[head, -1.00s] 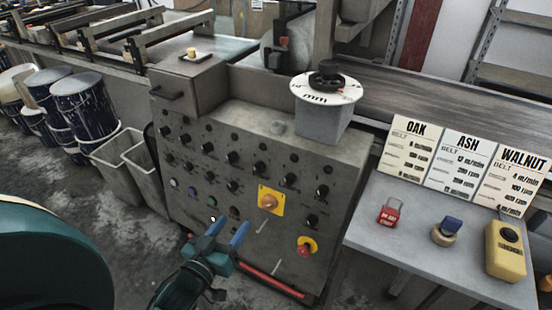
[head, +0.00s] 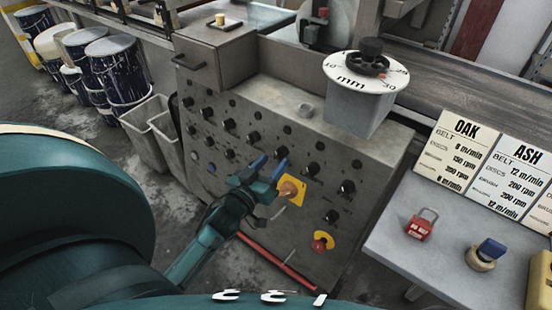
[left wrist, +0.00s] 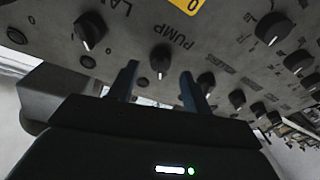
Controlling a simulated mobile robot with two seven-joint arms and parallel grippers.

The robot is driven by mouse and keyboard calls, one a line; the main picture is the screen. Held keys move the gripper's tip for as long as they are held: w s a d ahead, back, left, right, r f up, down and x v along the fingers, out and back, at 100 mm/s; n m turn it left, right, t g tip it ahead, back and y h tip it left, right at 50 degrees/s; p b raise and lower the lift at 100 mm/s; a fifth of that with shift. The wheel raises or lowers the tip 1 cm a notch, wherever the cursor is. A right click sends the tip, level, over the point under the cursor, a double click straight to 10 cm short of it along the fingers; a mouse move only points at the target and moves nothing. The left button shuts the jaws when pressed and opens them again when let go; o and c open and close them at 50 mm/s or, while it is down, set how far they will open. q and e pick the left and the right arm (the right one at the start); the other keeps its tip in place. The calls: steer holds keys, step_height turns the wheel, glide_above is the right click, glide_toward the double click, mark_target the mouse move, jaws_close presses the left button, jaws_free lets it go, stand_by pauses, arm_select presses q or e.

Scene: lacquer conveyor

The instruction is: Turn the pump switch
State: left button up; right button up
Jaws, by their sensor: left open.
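The pump switch (left wrist: 160,57) is a dark round knob beside the word PUMP on the grey control panel (left wrist: 230,50) in the left wrist view. My left gripper (left wrist: 158,73) is open, with its two blue fingers on either side of the knob in that picture. I cannot tell whether they touch it or how far off they are. In the head view the left gripper (head: 268,168) is in front of the panel, beside the yellow plate (head: 290,190) with an orange switch. There the gripper seems to hide the pump knob. My right gripper is not in view.
Other dark knobs (head: 254,137) surround the spot in rows. A red stop button (head: 321,243) sits low on the panel. A grey box with a dial (head: 366,75) stands on the panel top. A side table (head: 420,265) holds a red padlock (head: 422,224) and signs.

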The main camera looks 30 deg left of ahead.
mark_target(281, 153)
arm_select(q)
steer(key=shift+w, duration=1.3)
steer(key=shift+c, duration=0.3)
steer(key=c, duration=0.9)
